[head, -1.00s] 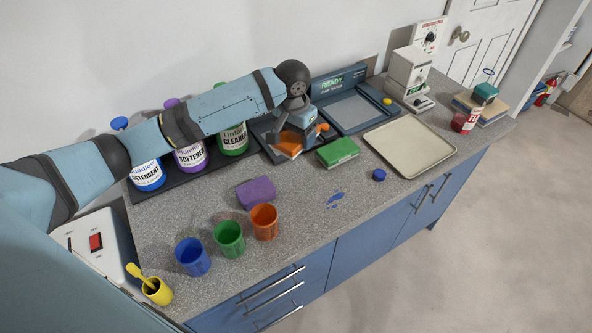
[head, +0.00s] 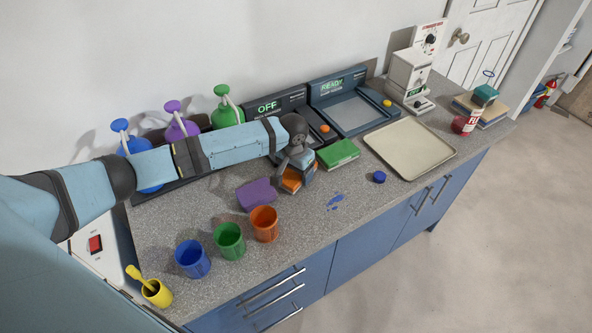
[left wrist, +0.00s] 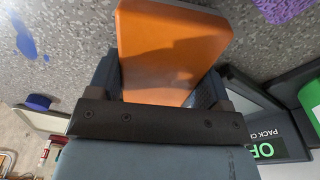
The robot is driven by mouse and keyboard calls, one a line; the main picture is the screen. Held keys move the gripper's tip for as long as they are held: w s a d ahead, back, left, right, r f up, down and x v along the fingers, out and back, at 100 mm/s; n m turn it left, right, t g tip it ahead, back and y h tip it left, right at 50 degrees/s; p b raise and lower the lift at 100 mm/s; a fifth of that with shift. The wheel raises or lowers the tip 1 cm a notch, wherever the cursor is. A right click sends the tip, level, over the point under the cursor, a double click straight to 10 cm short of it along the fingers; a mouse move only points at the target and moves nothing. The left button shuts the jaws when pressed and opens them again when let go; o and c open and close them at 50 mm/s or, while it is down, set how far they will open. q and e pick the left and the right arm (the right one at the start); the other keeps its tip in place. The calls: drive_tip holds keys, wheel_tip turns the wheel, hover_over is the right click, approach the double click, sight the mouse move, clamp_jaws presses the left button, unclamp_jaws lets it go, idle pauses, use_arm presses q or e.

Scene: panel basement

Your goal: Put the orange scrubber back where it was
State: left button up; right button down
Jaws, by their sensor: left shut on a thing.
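The orange scrubber (head: 291,182) is in my left gripper (head: 296,176), over the counter between the purple scrubber (head: 257,195) and the green scrubber (head: 338,154). In the left wrist view the orange scrubber (left wrist: 168,50) fills the space between the fingers of my left gripper (left wrist: 165,80). Its bottom is partly hidden in the head view, so I cannot tell whether it touches the counter. The purple scrubber also shows at the top right of the left wrist view (left wrist: 283,8). My right gripper is not in view.
Blue (head: 193,258), green (head: 229,241) and orange (head: 264,224) cups stand near the front edge. The OFF device (head: 280,107) and READY device (head: 350,105) are at the back. A beige tray (head: 410,148) and blue cap (head: 379,177) lie to the right. A blue spill (head: 335,202) marks the counter.

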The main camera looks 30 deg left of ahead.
use_arm(q)
drive_tip(key=o, duration=0.9)
drive_tip(key=shift+r, duration=0.25)
wheel_tip(320, 180, up, 12)
drive_tip(key=shift+s+f, duration=0.2)
drive_tip(key=shift+s, duration=0.25)
